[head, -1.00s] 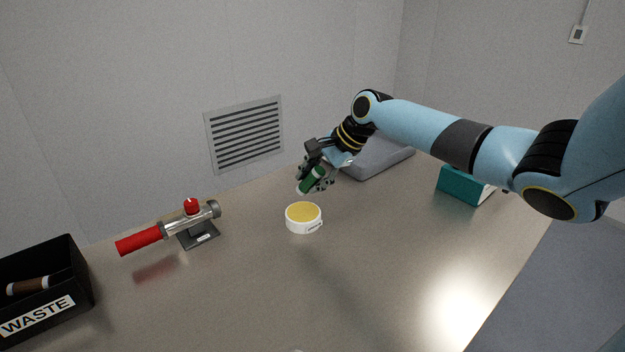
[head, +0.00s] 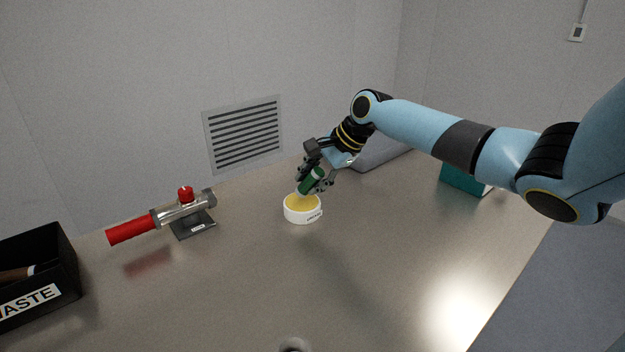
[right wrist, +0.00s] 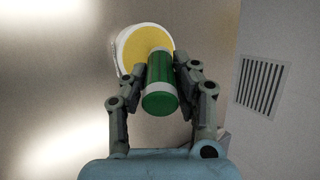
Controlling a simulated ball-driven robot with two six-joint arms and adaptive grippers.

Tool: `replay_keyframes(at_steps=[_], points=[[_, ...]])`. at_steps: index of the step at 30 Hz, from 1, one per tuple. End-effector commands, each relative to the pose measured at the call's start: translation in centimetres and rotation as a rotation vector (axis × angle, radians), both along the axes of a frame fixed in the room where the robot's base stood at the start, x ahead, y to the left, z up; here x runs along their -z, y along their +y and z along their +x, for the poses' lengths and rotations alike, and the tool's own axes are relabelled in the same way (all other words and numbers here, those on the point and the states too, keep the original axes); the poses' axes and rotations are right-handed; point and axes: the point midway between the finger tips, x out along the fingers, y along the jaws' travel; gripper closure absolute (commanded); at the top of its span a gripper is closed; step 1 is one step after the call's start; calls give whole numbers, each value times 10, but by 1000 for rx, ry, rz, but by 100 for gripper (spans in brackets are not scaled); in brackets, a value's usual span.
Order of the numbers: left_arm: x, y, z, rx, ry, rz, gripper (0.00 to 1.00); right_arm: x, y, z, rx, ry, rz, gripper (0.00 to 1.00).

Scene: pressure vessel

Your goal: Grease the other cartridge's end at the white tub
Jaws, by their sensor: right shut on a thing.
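I cannot tell for sure whether that end touches the grease. My left gripper is not in view.
A metal vessel with a red handle (head: 131,229) and red cap stands on a dark base left of the tub. A black waste bin (head: 62,262) holds a brown cartridge (head: 14,275). A teal box (head: 462,182) and a grey case (head: 380,152) lie behind. The table's middle is clear.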

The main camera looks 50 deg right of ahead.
Motion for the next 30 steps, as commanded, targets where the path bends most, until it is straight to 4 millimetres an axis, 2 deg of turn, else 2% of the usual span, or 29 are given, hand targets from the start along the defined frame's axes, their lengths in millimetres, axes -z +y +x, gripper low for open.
replay_keyframes(at_steps=[30], points=[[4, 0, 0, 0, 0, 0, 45, 10, 0, 0, 0, 0, 0, 100]])
